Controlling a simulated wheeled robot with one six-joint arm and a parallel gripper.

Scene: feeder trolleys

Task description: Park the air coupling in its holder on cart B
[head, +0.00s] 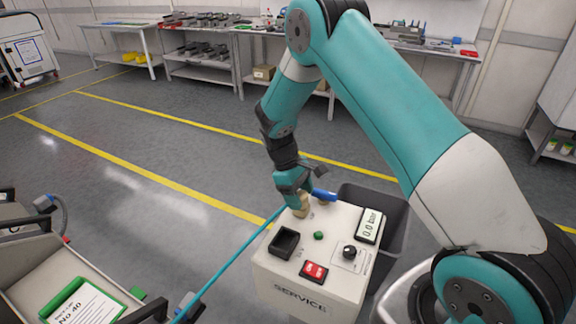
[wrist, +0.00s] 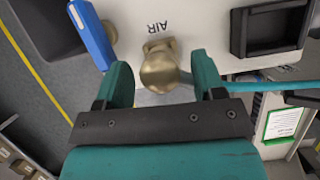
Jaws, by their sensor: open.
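The brass air coupling (wrist: 160,70) sits at the brass fitting under the "AIR" label in the wrist view, and in the head view (head: 301,208) on the service box (head: 265,272). A light-blue hose (wrist: 292,97) runs from it to the right in the wrist view, and down to the lower left in the head view (head: 236,256). My gripper (wrist: 162,80) is open, its teal fingers on either side of the coupling with visible gaps; it hangs over the box in the head view (head: 302,195). I cannot make out a coupling holder.
Next to the coupling are a blue handle (head: 323,195) and a black square pocket (head: 284,242). The box has a "0.0 bar" display (head: 371,225), knob (head: 349,252) and red switch (head: 314,271). A grey bin (head: 390,208) stands behind; a cart (head: 40,268) is lower left.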

